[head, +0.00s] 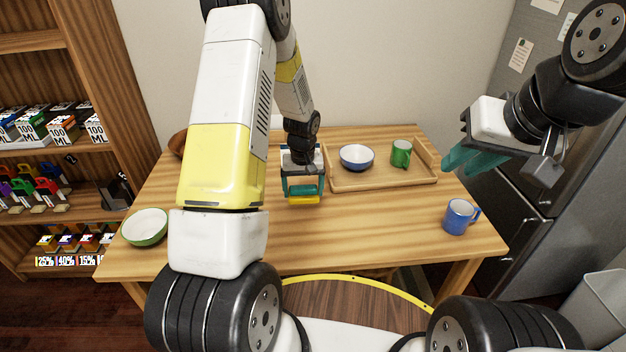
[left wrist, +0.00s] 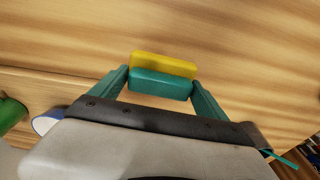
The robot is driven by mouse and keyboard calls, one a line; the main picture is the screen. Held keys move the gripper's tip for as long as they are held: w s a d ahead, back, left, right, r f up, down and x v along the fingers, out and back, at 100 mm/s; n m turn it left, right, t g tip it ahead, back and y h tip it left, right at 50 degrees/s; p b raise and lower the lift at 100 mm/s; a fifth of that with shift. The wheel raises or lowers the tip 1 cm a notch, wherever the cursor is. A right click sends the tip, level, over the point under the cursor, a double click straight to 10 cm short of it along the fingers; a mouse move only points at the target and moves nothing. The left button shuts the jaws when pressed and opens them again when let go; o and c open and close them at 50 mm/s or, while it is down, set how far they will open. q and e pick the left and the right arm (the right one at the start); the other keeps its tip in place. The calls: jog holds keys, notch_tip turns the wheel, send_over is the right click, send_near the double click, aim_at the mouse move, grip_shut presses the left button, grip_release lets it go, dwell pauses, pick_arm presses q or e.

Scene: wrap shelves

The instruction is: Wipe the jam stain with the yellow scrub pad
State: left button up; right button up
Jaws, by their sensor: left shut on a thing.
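The scrub pad (head: 304,200) has a yellow layer and a teal layer. My left gripper (head: 303,186) is shut on it, over the middle of the wooden table (head: 345,225). In the left wrist view the pad (left wrist: 164,66) sits between the two teal fingers of my left gripper (left wrist: 160,84), its yellow side outward. I cannot tell whether the pad touches the table. No jam stain shows in either view; the arm and gripper hide part of the tabletop. My right gripper (head: 490,158) is open and empty, above the table's right side.
A wooden tray (head: 385,182) holds a blue bowl (head: 357,158) and a green mug (head: 401,153), just right of my left gripper. A blue mug (head: 457,217) stands near the right edge. A green bowl (head: 145,228) is at the left edge. The front middle is clear.

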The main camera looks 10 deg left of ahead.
pick_arm(q)
jog(key=shift+r, duration=1.2)
